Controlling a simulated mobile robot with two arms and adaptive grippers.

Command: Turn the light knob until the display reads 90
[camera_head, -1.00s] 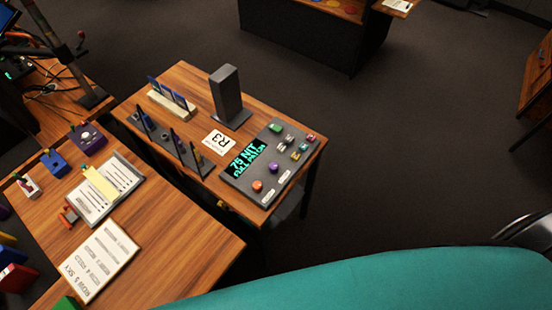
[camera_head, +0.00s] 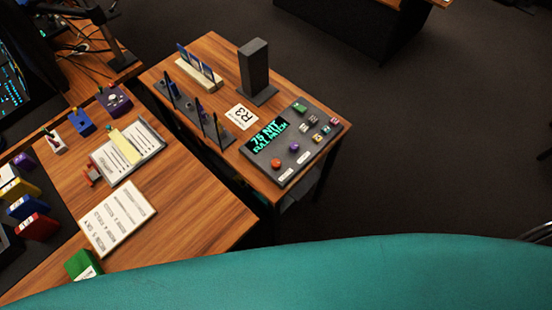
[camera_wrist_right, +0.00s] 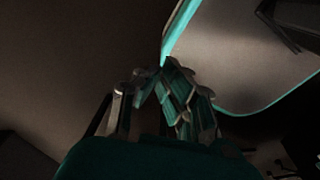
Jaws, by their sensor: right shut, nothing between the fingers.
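The grey control panel (camera_head: 268,165) lies on the right part of the wooden table in the head view. Its display (camera_head: 266,136) shows green text that appears to read 75 NIT, with a second line below it. Labels by the knobs are too small to read, so I cannot tell which is the light knob. My right gripper (camera_wrist_right: 163,72) shows only in the right wrist view, shut and empty, away from the panel. My left gripper is in neither view.
A dark upright block (camera_head: 254,68) stands behind the panel, beside an R3 card (camera_head: 241,116). A dark rack with upright pieces (camera_head: 200,118) lies left of it. A second desk (camera_head: 190,205) with papers is at the left. Open floor (camera_head: 430,150) lies right of the table.

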